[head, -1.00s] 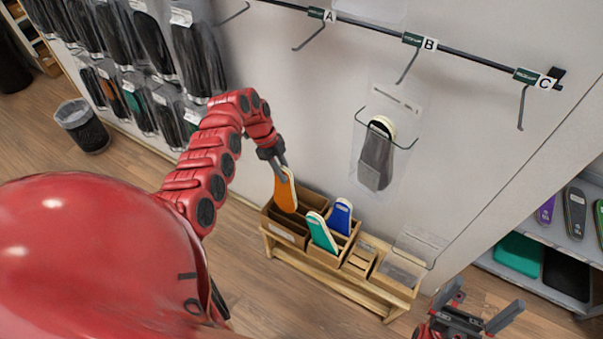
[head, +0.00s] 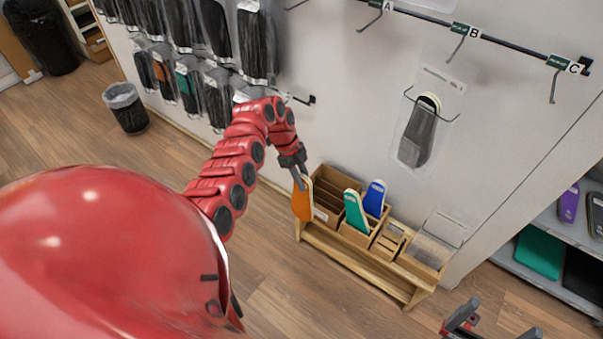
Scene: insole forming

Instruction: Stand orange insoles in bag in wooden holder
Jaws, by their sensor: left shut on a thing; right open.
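An orange insole (head: 302,199) hangs upright from my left gripper (head: 301,183), which is shut on its top end. The insole is in front of the left end of the wooden holder (head: 352,263), overlapping its left compartment in the picture; I cannot tell the exact gap. The left compartment (head: 328,190) looks empty where I can see it. A green insole (head: 355,211) and a blue insole (head: 375,198) stand in the middle compartments. My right gripper (head: 492,325) is open and empty at the bottom edge, partly cut off. No bag shows around the orange insole.
A bagged grey insole (head: 418,135) hangs on the wall right of centre. Empty hooks A, B and C line the rail (head: 490,38). Packed insoles (head: 257,45) hang at upper left. A bin (head: 126,108) stands on the floor. A shelf (head: 545,262) is at right.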

